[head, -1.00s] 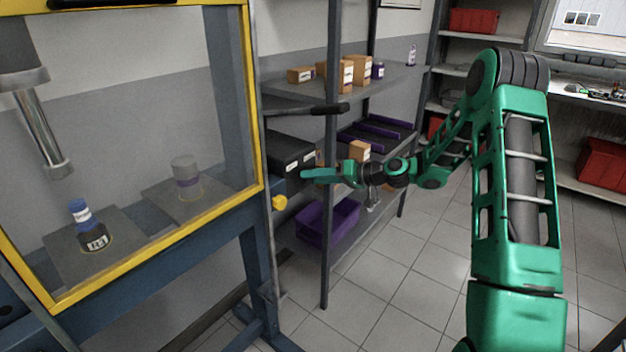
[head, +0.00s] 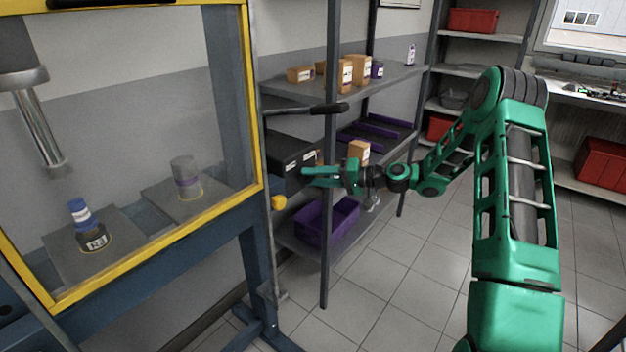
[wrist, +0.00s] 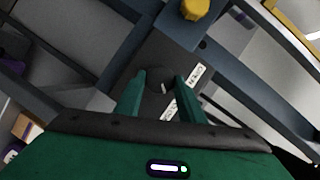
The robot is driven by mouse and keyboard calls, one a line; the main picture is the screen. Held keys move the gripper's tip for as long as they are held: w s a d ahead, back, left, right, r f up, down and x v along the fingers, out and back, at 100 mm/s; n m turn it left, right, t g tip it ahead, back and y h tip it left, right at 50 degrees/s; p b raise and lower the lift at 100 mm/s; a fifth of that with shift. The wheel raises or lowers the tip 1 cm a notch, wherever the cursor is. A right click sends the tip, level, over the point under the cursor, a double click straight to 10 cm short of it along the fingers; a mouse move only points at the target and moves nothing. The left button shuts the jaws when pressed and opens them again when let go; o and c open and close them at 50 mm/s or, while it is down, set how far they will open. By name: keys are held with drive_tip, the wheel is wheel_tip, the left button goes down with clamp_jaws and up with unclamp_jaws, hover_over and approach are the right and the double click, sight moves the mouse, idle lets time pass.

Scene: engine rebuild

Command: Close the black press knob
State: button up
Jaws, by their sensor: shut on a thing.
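The black press knob (wrist: 157,77) is a round dark knob on the face of a black box (head: 287,148) mounted at the right side of the press. My gripper (wrist: 159,80) has one green finger on each side of the knob and is shut on it. A pale mark shows on the knob's near side. White labels (wrist: 198,76) lie on the box face, one reading OPEN, the other (wrist: 168,111) only partly readable. In the head view my gripper (head: 305,176) reaches left to the box, and the knob itself is too hidden to make out.
A yellow knob (head: 279,202) sits just below the box. The yellow-framed press window (head: 257,120) is at left. A black lever handle (head: 328,108) and a grey shelf post (head: 330,230) stand close to my gripper. A purple bin (head: 315,228) is below.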

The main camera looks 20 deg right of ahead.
drive_tip(key=shift+w+d, duration=0.1)
drive_tip(key=shift+d, duration=0.15)
drive_tip(key=o, duration=0.9)
drive_tip(key=shift+f, duration=0.1)
drive_tip(key=shift+o, duration=0.7)
drive_tip(key=shift+a, duration=0.1)
drive_tip(key=v, duration=1)
drive_tip(key=shift+d, duration=0.35)
